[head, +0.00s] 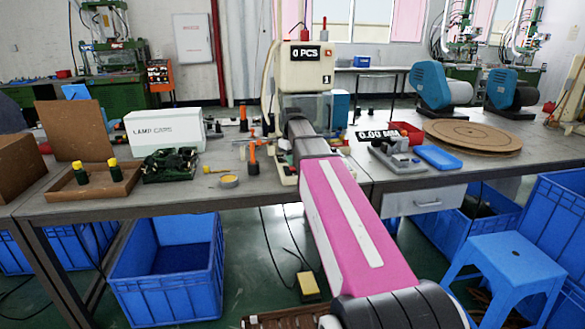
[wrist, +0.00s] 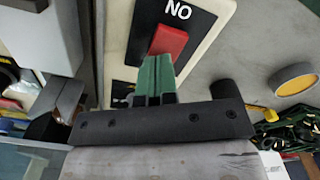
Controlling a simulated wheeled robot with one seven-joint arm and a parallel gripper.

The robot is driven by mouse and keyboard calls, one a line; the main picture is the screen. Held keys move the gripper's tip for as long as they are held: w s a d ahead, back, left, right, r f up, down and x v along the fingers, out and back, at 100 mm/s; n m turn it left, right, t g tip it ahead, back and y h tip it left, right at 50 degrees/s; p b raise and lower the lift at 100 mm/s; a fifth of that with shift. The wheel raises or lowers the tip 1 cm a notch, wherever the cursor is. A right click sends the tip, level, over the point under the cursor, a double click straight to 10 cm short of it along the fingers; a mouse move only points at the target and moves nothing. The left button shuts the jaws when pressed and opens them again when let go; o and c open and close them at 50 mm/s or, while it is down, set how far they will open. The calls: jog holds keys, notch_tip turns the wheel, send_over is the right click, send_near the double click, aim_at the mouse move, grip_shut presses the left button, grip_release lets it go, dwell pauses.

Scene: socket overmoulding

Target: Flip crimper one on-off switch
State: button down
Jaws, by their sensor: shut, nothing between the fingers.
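Crimper one (head: 304,68) is the cream machine on the bench in the head view, with a "0 PCS" display and the number 1 on its front. In the wrist view, its red rocker switch (wrist: 169,40) sits on a black plate, with white letters reading "NO" in the picture beside it. My gripper (wrist: 154,66) is shut and empty. Its green fingertips are at the near edge of the red switch and overlap it in the picture. I cannot tell if they touch it. In the head view my arm hides the fingers and the switch.
A white lamp caps box (head: 165,131) and a brown tray (head: 92,191) stand left of the crimper. A yellow tape roll (head: 229,182) lies on the bench (head: 185,204). A "0.00 MM" gauge (head: 377,133) and a blue tray (head: 438,157) are to the right.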

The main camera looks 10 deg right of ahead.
jog(key=shift+r, duration=3.5)
